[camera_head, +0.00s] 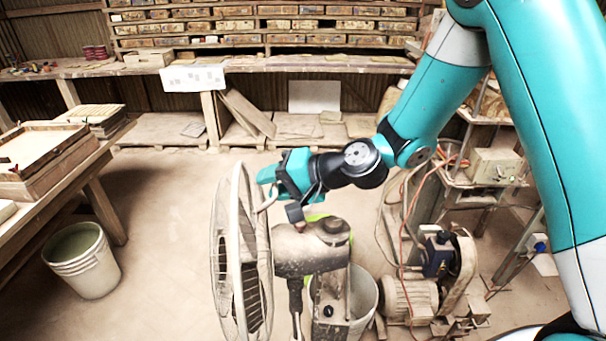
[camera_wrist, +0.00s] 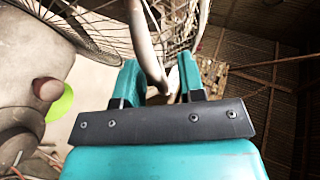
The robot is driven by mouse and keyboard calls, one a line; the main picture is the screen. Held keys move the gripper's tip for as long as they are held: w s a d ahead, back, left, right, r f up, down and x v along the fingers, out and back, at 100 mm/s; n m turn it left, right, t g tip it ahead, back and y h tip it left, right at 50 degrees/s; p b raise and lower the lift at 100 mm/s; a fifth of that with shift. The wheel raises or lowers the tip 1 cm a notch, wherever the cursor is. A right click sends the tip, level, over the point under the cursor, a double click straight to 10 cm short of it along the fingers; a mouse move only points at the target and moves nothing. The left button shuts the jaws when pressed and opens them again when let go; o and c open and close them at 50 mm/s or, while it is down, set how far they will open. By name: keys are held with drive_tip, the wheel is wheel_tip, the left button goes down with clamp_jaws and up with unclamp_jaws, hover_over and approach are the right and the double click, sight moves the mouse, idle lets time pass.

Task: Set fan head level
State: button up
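The fan head has a pale round wire cage (camera_head: 240,255) seen nearly edge-on, facing left. Behind it is a dusty grey motor housing (camera_head: 315,250). The cage stands close to upright, and the housing looks roughly horizontal. My gripper (camera_head: 266,187) is at the upper back of the cage, above and left of the housing. In the wrist view, my teal fingers (camera_wrist: 160,82) stand apart with a pale curved bar (camera_wrist: 147,50) between them. The cage wires (camera_wrist: 85,25) show beyond. I see a gap beside the bar; contact with a finger cannot be told.
A white bucket (camera_head: 82,260) stands on the floor at left, by a wooden table (camera_head: 105,205). Another bucket (camera_head: 362,290) is behind the fan stand. A motor with a belt guard (camera_head: 410,300) and loose cables stands at right. Floor left of the cage is clear.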

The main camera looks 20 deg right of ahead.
drive_tip(key=b+v, duration=0.4)
drive_tip(key=v, duration=1.3)
drive_tip(key=shift+d, duration=0.2)
drive_tip(key=shift+s, duration=0.1)
drive_tip(key=s+a+f+n+g+h, duration=0.1)
drive_tip(key=s+a+n+g+h, duration=0.2)
drive_tip(key=s+n, duration=0.2)
drive_tip(key=s+a+f+n+g+h, duration=0.1)
drive_tip(key=s+a+n+g+h, duration=0.2)
drive_tip(key=s, duration=0.9)
drive_tip(key=n, duration=0.3)
drive_tip(key=shift+s+g+h, duration=0.2)
drive_tip(key=shift+g+h, duration=0.2)
